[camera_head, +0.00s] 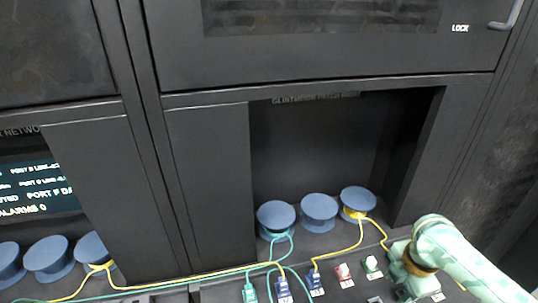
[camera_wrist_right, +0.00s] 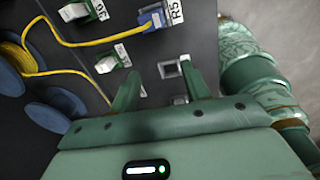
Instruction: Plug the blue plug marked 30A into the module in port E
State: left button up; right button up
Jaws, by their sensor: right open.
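In the head view, one blue plug (camera_head: 283,290) and another blue plug (camera_head: 315,283) sit at the front panel's lower edge, each with a yellow cable. I cannot read a 30A marking on either. In the right wrist view, a blue plug (camera_wrist_right: 152,19) with a yellow cable sits beside a label that looks like R5. My right gripper (camera_wrist_right: 160,70) is open and empty over the panel, its fingers either side of an open square socket (camera_wrist_right: 169,69). Port E's letter is not readable. My left gripper is out of view.
Red (camera_head: 343,274) and green (camera_head: 372,266) switches stand on the panel right of the blue plugs. A teal plug (camera_head: 249,293) is at their left. Blue spools (camera_head: 319,209) stand in the recess behind. A yellow cable (camera_wrist_right: 82,72) runs close to my right gripper's left finger.

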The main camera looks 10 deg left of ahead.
jog(key=shift+n+g, duration=0.4)
jog(key=shift+g, duration=0.2)
jog(key=d+r, duration=0.1)
jog(key=w+d+r, duration=0.1)
jog(key=d, duration=0.1)
jog(key=w+d+r, duration=0.1)
jog(key=d+r, duration=0.1)
jog(key=shift+f, duration=0.1)
notch_tip(320, 180, down, 6)
jog(key=b, duration=0.7)
jog(key=shift+f, duration=1.45)
jog(key=shift+r, duration=0.1)
jog(key=shift+p, duration=0.5)
